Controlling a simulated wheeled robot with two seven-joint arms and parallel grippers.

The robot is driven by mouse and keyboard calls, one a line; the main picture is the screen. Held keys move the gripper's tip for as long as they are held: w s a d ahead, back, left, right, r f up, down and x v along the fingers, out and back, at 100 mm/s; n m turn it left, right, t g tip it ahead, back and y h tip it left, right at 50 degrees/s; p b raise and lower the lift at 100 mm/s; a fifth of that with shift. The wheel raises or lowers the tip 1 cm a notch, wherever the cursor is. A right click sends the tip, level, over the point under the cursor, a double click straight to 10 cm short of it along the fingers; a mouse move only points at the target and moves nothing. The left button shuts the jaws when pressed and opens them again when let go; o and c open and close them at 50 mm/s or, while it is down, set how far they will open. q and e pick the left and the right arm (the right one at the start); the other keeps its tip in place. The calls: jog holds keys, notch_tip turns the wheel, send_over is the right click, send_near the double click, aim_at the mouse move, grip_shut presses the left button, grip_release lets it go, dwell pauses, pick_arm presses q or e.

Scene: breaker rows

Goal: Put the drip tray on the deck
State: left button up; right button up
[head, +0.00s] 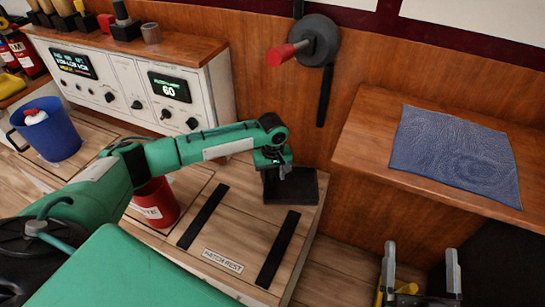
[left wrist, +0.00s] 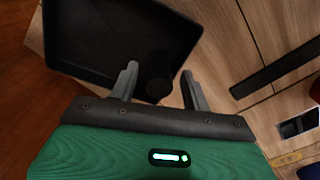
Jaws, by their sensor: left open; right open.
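The drip tray looks to be the flat black tray (head: 304,186) at the far right corner of a pale wooden bench top (head: 228,230). It fills the upper left of the left wrist view (left wrist: 85,35). A short dark round knob (left wrist: 158,75) stands on it. My left gripper (head: 280,170) is over the tray, open, with its fingers on either side of the knob; I cannot tell whether they touch it. My right gripper (head: 420,265) is open and empty at the lower right, apart from everything. Which surface is the deck is not marked.
Two black strips (head: 278,248) and a "HATCH REST" label (head: 222,261) lie on the bench. A red bin (head: 155,203) and blue bucket (head: 52,135) stand left. A blue cloth (head: 455,155) covers part of the right shelf. A lever (head: 290,52) hangs on the wall.

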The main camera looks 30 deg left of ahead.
pick_arm(q)
notch_tip(320, 180, up, 5)
jog(key=shift+r+p, duration=0.1)
jog(key=shift+p, duration=0.7)
notch_tip(320, 180, up, 4)
jog(key=shift+r+p, duration=0.1)
jog(key=shift+p, duration=0.6)
jog(key=shift+r, duration=0.8)
pick_arm(e)
jog(key=s+a+f+g, duration=0.1)
jog(key=s+f+g, duration=0.1)
jog(key=f+g, duration=0.2)
jog(key=s+a+f+g+h, duration=0.1)
jog(key=s+f+g, duration=0.1)
jog(key=f+g, duration=0.3)
jog(key=shift+s+f+n, duration=0.3)
jog(key=shift+s+f, duration=0.05)
jog(key=shift+f, duration=1.55)
